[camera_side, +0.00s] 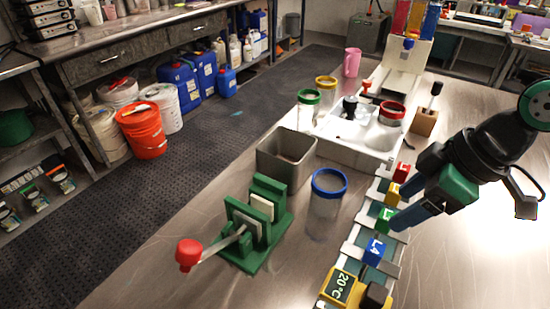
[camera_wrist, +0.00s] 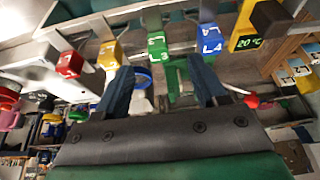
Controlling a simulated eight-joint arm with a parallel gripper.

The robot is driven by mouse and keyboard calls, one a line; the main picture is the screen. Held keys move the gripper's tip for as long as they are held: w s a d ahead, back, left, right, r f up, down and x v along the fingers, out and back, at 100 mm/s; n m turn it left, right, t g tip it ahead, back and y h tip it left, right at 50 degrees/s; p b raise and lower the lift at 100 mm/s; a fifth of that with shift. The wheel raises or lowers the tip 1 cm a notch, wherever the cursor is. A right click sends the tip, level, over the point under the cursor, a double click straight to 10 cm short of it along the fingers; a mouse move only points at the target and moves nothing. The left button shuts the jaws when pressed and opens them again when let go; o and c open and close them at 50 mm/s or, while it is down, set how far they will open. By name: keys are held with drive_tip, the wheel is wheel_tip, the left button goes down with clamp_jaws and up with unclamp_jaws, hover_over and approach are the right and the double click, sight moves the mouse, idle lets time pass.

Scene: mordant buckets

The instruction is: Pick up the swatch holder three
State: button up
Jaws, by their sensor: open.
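The swatch holder three is taken to be the green-tagged holder (camera_side: 385,219), third in a row on a white rack (camera_side: 347,249). Whether a finger touches the holder, I cannot tell.
Red (camera_side: 402,172), yellow (camera_side: 392,191) and blue L4 (camera_side: 375,249) tags flank the green one closely. A yellow 20°C display (camera_side: 338,288) sits at the rack's near end. A blue-rimmed jar (camera_side: 327,205), a metal bucket (camera_side: 284,160) and a green press (camera_side: 262,235) stand left of the rack.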

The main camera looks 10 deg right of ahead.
sight(389, 216)
drive_tip(key=shift+x, duration=2.35)
drive_tip(key=shift+d, duration=0.1)
clamp_jaws()
